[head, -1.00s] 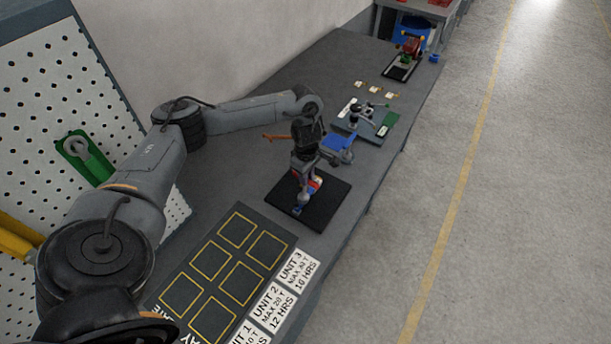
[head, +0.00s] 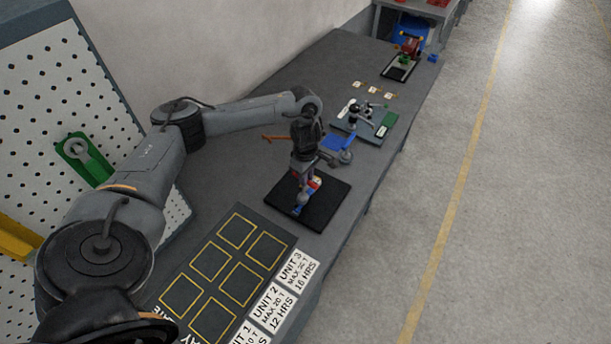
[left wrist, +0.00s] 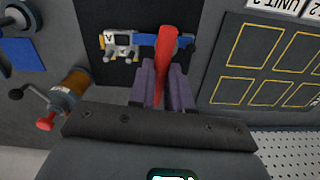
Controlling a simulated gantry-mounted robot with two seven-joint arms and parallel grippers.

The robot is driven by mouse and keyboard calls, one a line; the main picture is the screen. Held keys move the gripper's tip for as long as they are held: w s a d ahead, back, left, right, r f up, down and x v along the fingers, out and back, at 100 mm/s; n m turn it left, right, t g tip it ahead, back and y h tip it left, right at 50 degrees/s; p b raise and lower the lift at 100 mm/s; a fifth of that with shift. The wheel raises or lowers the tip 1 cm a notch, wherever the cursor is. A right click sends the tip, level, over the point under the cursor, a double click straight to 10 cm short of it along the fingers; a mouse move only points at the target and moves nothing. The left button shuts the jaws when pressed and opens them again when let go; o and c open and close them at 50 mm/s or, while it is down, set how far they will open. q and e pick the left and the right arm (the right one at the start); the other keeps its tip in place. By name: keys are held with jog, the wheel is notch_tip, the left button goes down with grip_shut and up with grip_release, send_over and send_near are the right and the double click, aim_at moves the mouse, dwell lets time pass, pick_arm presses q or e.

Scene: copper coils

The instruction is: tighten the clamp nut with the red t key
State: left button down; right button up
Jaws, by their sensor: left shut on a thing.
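My left gripper (head: 301,182) is low over a black mat (head: 326,208) on the bench. In the left wrist view, its two fingers (left wrist: 162,84) are shut on the red T key (left wrist: 165,50), whose red bar stands out between and beyond them. Beyond the fingers, a blue clamp body (left wrist: 146,40) lies on the mat, with a white-and-yellow block at its left and a grey round part (left wrist: 185,42) at its right. The red bar crosses in front of the clamp. The clamp nut and the key's contact with it cannot be made out. My right gripper does not show.
A copper-coloured coil on a device (left wrist: 72,84) with a crank and red knob sits close by at left in the wrist view. A blue pad (head: 335,142) and a grey fixture plate (head: 363,128) lie farther along. A marked tray mat (head: 226,285) lies nearer.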

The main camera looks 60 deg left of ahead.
pick_arm(q)
jog(key=shift+r, duration=0.15)
jog(key=shift+w+r, duration=0.1)
jog(key=shift+r, duration=0.05)
jog(key=shift+r+p, duration=2.7)
jog(key=shift+p, duration=0.1)
